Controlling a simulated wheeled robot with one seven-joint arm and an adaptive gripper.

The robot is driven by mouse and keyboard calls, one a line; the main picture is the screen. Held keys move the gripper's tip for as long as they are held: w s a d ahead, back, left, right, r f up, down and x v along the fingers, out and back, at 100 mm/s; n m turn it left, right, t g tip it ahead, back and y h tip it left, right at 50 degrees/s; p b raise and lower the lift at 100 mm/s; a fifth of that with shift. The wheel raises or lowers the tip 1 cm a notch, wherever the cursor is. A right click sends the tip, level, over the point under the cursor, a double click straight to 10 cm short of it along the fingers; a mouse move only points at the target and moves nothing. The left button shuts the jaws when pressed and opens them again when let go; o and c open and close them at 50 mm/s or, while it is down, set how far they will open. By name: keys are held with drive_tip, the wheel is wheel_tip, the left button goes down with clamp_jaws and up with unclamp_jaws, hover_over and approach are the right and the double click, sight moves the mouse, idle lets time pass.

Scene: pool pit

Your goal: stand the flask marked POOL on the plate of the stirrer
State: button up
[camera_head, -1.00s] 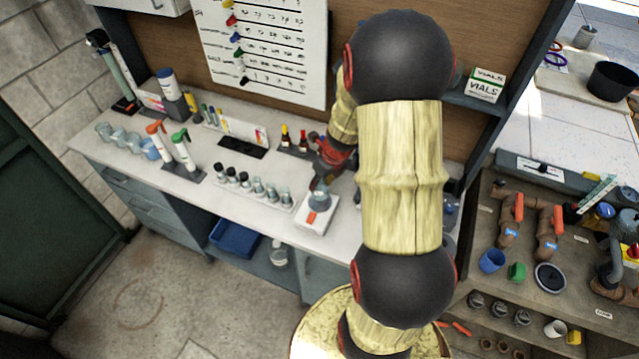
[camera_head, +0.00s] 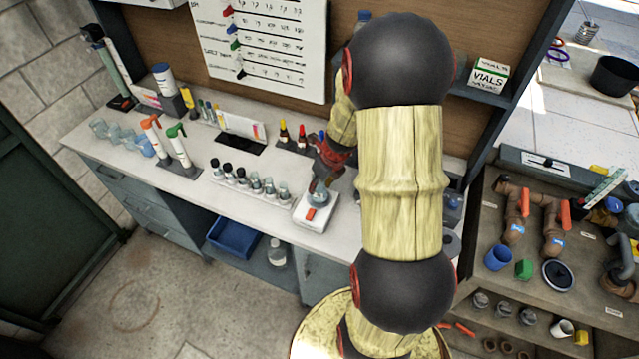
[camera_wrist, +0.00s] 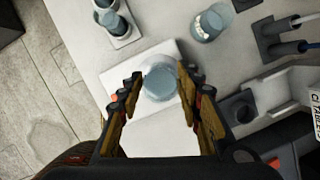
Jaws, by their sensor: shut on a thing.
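My gripper (camera_wrist: 159,84) is shut on a round glass flask (camera_wrist: 159,80) with grey-blue liquid, seen from above between the fingertips. In the head view the flask (camera_head: 318,197) is below my gripper (camera_head: 320,184), over the white stirrer (camera_head: 301,216). The stirrer has an orange patch on its front. In the wrist view the stirrer's white body (camera_wrist: 165,133) lies beneath the flask and fingers. I cannot tell whether the flask's base touches the plate. No marking is readable on the held flask.
Another labelled glass vessel (camera_wrist: 210,24) stands beyond the stirrer. Dropper bottles (camera_head: 284,133) stand behind. Bare bench (camera_head: 215,200) lies along the front edge.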

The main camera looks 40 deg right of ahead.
sight(320, 192)
drive_tip(key=shift+f, duration=0.3)
drive_tip(key=shift+s+a+f+b, duration=0.1)
drive_tip(key=shift+f+b, duration=0.3)
drive_tip(key=shift+f, duration=0.05)
drive_tip(key=shift+s+f, duration=0.1)
drive_tip(key=shift+f, duration=0.2)
clamp_jaws()
drive_tip(key=shift+s+a+f, duration=0.15)
drive_tip(key=shift+f, duration=0.15)
drive_tip(key=shift+s+a+f, duration=0.1)
drive_tip(key=shift+a, duration=0.05)
drive_tip(key=o, duration=0.8)
unclamp_jaws()
drive_tip(key=shift+o, duration=0.7)
drive_tip(key=shift+w+d, duration=0.2)
drive_tip(key=o, duration=0.3)
drive_tip(key=shift+w+d+r, duration=0.1)
drive_tip(key=shift+r, duration=0.15)
